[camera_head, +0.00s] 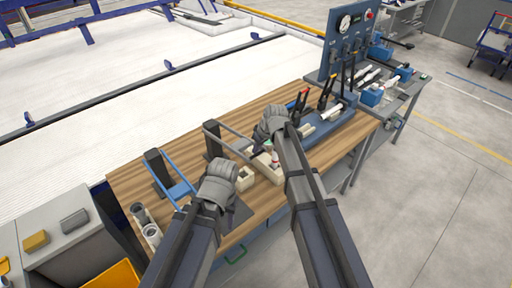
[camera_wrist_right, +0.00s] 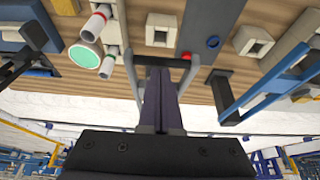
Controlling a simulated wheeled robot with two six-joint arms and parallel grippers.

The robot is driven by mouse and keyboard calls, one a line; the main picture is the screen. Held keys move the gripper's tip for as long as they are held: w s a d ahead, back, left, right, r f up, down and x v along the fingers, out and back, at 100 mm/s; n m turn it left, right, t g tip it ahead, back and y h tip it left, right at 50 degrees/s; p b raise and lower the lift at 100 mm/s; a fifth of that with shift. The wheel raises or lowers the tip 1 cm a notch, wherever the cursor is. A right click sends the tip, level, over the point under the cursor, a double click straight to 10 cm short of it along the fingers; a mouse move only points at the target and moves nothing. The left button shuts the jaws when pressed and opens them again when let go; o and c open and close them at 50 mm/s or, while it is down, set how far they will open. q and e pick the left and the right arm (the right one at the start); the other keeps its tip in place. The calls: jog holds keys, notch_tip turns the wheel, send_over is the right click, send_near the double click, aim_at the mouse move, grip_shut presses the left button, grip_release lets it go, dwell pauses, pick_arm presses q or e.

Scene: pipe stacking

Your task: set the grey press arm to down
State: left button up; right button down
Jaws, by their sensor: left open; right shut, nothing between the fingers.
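The grey press arm (camera_head: 238,149) is a fork of two slim bars on the wooden bench, beside a dark post (camera_head: 212,140). It slants in the head view; I cannot tell its exact angle. In the right wrist view, two grey bars (camera_wrist_right: 137,80) flank my fingers, with a dark crossbar at their tips. My right gripper (camera_wrist_right: 163,68) is shut and empty between these bars; I cannot tell whether it touches them. In the head view it (camera_head: 270,122) is just right of the press arm. My left gripper (camera_head: 220,172) is open, lower, and left of the cream blocks.
The blue press arm (camera_head: 182,190) stands left of my left gripper. A blue gauge panel (camera_head: 345,40) with levers stands at the back right. Grey pipe pieces (camera_head: 150,233) stand front left.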

dwell(0.3)
notch_tip(320, 180, down, 7)
jog(key=s+b, duration=0.1)
jog(key=b, duration=0.6)
jog(key=shift+s+d+f, duration=0.2)
jog(key=shift+s+d, duration=0.15)
jog(key=shift+d, duration=0.1)
jog(key=r+p, duration=0.3)
jog(key=w+r+p, duration=0.1)
jog(key=r, duration=0.1)
jog(key=shift+a, duration=0.3)
jog(key=s+d+p+v, duration=0.1)
jog(key=p+v, duration=0.7)
jog(key=v, duration=0.1)
jog(key=shift+s+f, duration=0.2)
jog(key=shift+s, duration=0.1)
